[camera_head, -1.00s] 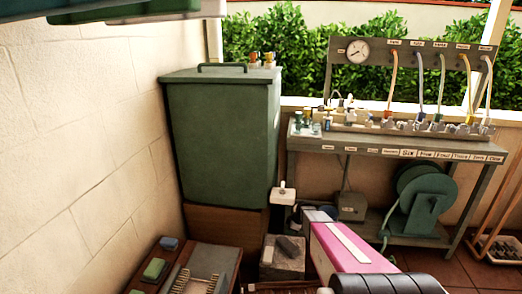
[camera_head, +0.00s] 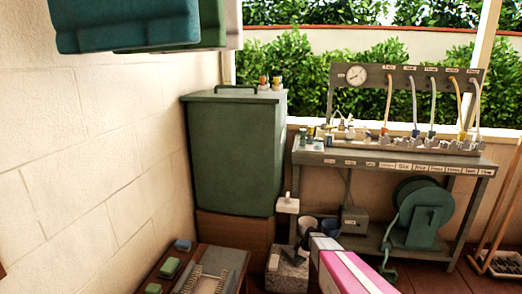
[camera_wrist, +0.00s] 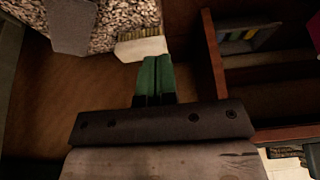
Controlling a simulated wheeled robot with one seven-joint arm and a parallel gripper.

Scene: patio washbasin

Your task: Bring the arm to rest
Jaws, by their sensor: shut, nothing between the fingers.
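My gripper (camera_wrist: 154,78) shows in the wrist view with its two green fingers together and nothing between them. Its tips point toward a pale block with a tan bristled edge (camera_wrist: 140,47); I cannot tell whether they touch it. In the head view my pink arm link reaches in from the bottom, right of centre, and the fingers cannot be made out there.
A green tank (camera_head: 235,155) stands by the left wall. A grey bench (camera_head: 390,160) with hoses and a gauge stands at the back, a green reel (camera_head: 420,215) below. A low brush board (camera_head: 205,275) is at bottom left. Teal bins (camera_head: 125,25) hang overhead.

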